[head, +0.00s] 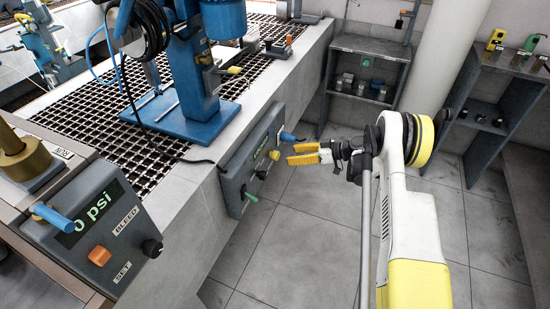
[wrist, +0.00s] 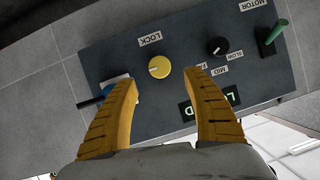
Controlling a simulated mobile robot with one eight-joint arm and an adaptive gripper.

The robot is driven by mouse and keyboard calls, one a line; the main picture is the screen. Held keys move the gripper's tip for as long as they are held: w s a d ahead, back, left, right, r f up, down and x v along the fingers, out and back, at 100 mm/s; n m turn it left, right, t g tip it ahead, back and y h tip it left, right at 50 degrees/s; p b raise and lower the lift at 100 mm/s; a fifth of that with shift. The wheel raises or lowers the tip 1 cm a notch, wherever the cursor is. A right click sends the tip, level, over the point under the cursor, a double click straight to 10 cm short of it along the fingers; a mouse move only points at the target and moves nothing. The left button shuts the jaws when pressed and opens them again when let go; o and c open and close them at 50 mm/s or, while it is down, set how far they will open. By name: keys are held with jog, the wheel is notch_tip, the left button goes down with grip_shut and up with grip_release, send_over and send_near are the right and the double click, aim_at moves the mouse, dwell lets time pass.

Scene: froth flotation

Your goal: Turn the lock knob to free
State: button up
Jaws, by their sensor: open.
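The yellow lock knob (wrist: 159,66) sits on a dark control panel (wrist: 120,65) beside a LOCK label (wrist: 149,38) in the wrist view. A pale mark on the knob points to the left in that view. The knob also shows in the head view (head: 274,155) on the panel's face (head: 236,180). My gripper (head: 289,154) is open, its two yellow fingers facing the panel. In the wrist view its fingertips (wrist: 161,78) are spread to either side of and below the knob. A gap shows between fingers and knob in the head view.
A blue handle (head: 290,137) sticks out near one finger. A black speed knob (wrist: 216,45), a green motor lever (wrist: 272,35) and a lit display (wrist: 208,104) share the panel. A second panel (head: 85,225) stands front left. Floor (head: 310,225) below is clear.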

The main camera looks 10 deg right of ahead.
aim_at(278, 156)
jog(key=b+x, duration=0.2)
jog(key=x, duration=0.6)
jog(key=shift+w+a+b, duration=0.1)
jog(key=shift+a+b, duration=0.05)
jog(key=shift+b, duration=0.15)
jog(key=c, duration=1.2)
